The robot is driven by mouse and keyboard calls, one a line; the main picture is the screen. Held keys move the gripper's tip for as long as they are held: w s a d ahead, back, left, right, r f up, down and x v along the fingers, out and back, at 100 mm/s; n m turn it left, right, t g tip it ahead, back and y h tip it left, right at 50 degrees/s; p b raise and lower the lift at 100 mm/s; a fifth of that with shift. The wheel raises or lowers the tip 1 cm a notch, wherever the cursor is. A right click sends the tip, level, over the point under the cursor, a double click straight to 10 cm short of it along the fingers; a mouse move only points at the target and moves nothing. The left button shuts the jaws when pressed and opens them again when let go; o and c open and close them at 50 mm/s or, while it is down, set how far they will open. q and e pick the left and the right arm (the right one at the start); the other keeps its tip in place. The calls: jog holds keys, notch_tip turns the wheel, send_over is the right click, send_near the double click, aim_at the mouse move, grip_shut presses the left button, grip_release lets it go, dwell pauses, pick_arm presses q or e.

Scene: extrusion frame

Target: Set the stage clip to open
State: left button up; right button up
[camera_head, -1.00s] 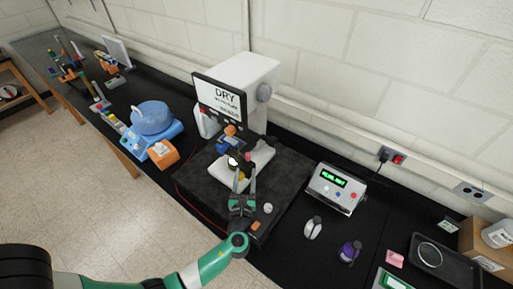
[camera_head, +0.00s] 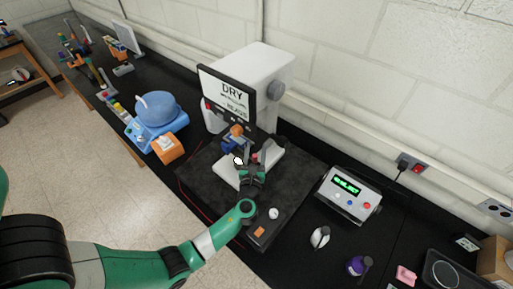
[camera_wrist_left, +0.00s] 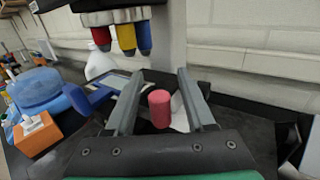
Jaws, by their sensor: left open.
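The microscope (camera_head: 248,75) stands on a dark mat, with a screen reading "DRY" on its front. Its pale stage (camera_head: 225,170) lies below the coloured objectives (camera_wrist_left: 127,38). A short red upright knob (camera_wrist_left: 160,108) sits at the stage and may belong to the stage clip; the clip's own shape and setting cannot be made out. My left gripper (camera_head: 254,160) is over the stage. In the left wrist view its open fingers (camera_wrist_left: 158,82) stand either side of the red knob, with gaps showing on both sides. My right gripper is not in view.
A blue device (camera_head: 155,110) and an orange box (camera_head: 168,148) stand left of the microscope. A grey box with a green display (camera_head: 348,190) is at right. A small dark box (camera_head: 262,232), a white bottle (camera_head: 320,237) and a purple bottle (camera_head: 358,266) are near the front.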

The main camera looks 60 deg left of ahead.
pick_arm(q)
jog(key=shift+d, duration=0.1)
grip_shut()
